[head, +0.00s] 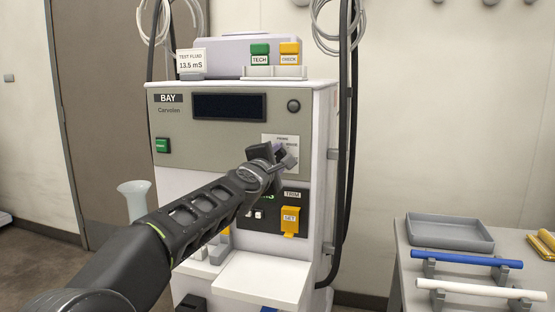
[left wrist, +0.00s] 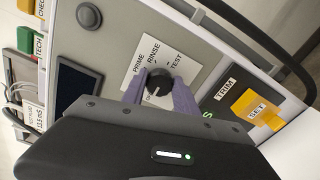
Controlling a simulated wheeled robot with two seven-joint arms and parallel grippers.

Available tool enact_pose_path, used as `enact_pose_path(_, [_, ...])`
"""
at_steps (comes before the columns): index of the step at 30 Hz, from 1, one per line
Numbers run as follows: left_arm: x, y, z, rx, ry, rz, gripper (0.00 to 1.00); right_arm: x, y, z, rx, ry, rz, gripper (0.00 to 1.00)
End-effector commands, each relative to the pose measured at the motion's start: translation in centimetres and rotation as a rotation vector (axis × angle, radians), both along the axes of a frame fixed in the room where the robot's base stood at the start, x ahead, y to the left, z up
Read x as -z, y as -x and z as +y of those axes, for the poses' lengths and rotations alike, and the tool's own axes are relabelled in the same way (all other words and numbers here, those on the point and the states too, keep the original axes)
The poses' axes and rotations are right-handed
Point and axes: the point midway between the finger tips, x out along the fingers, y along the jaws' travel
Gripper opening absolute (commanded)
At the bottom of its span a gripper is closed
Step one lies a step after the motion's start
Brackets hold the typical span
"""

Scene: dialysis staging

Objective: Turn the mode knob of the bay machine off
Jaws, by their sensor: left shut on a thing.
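The bay machine (head: 230,142) stands upright in the middle of the head view, with a "BAY" label and a dark screen. Its black round mode knob (left wrist: 159,82) sits on a white label plate (left wrist: 150,50) reading PRIME, RINSE and TEST. Other markings are hidden by my gripper. My left gripper (head: 280,155) reaches the front panel and hides the knob in the head view. In the left wrist view its two purple-grey fingers (left wrist: 158,95) close on both sides of the knob. A small pale mark shows on the knob's lower left. My right gripper is out of view.
An orange SET tab (head: 290,220) under a TRIM label is below the knob. Green and yellow tags (head: 275,54) stand on top of the machine. A black hose (head: 346,150) runs down its right side. A side table (head: 410,285) holds a grey tray (head: 450,231) and blue and white rods.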

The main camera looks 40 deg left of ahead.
Motion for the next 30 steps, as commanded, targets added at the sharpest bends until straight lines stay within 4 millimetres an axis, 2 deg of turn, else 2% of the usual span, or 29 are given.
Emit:
enact_pose_path(14, [0.12, -0.02, 0.02, 0.001, 0.022, -0.006, 0.00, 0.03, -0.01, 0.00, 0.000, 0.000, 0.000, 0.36])
enact_pose_path(15, [0.12, -0.02, 0.02, 0.001, 0.022, -0.006, 0.37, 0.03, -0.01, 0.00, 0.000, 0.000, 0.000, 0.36])
enact_pose_path(23, [0.07, 0.00, 0.02, 0.000, 0.020, -0.006, 0.57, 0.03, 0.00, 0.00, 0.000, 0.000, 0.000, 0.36])
enact_pose_path(30, [0.01, 0.05, 0.00, 0.000, 0.020, -0.007, 0.57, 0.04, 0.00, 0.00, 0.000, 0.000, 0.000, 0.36])
